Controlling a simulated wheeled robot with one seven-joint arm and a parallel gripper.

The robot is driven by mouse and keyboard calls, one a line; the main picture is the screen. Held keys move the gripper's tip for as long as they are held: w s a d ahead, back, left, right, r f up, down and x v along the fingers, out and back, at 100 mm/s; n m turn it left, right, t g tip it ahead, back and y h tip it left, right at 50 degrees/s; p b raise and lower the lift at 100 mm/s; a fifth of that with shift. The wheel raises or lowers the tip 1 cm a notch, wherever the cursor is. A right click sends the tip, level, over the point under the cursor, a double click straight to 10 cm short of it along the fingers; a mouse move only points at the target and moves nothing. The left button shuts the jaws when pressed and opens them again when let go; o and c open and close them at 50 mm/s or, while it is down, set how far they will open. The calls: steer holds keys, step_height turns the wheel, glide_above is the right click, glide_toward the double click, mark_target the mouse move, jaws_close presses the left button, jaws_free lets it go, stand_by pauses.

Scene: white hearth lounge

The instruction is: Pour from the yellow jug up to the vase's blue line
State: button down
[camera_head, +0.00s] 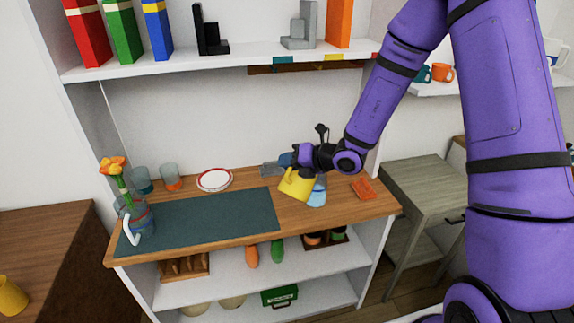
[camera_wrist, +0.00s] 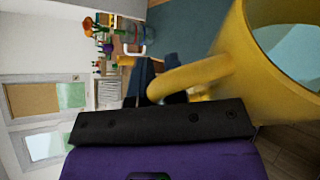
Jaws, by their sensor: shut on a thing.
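The yellow jug (camera_head: 297,184) is in my gripper (camera_head: 290,166), above the right part of the wooden counter. The jug is a little tilted in the head view. In the wrist view, the yellow jug (camera_wrist: 240,60) fills the upper right, with pale blue liquid visible inside. My gripper (camera_wrist: 172,88) is shut on its handle. The vase (camera_head: 140,218) is clear, with a white handle and orange flowers, at the counter's left end on the dark mat. It also shows small at the top of the wrist view (camera_wrist: 128,42). Its blue line cannot be made out clearly.
The dark mat (camera_head: 205,219) covers the counter's left and middle, clear apart from the vase. Two glasses (camera_head: 171,177) and a red-rimmed plate (camera_head: 214,180) stand behind it. A light blue item (camera_head: 317,195) and an orange item (camera_head: 363,188) lie right. A shelf (camera_head: 220,59) overhangs.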

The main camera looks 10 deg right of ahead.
steer(key=shift+w+d+r+m+y, duration=0.15)
steer(key=shift+r+m+y, duration=0.05)
steer(key=shift+r, duration=0.2)
steer(key=shift+w+d+r+m+y, duration=0.1)
steer(key=shift+r+m+y, duration=0.1)
steer(key=shift+r, duration=0.2)
steer(key=shift+w+d+r, duration=0.1)
steer(key=shift+d+r, duration=0.05)
steer(key=shift+r, duration=0.1)
steer(key=shift+w+d+r+m, duration=0.15)
steer(key=shift+r+m, duration=0.1)
steer(key=shift+m, duration=0.05)
stand_by(0.8)
steer(key=shift+r+g, duration=0.15)
steer(key=shift+g, duration=0.15)
steer(key=shift+w+d+r+y, duration=0.15)
steer(key=shift+d+r+y, duration=0.05)
steer(key=shift+y, duration=0.2)
stand_by(0.6)
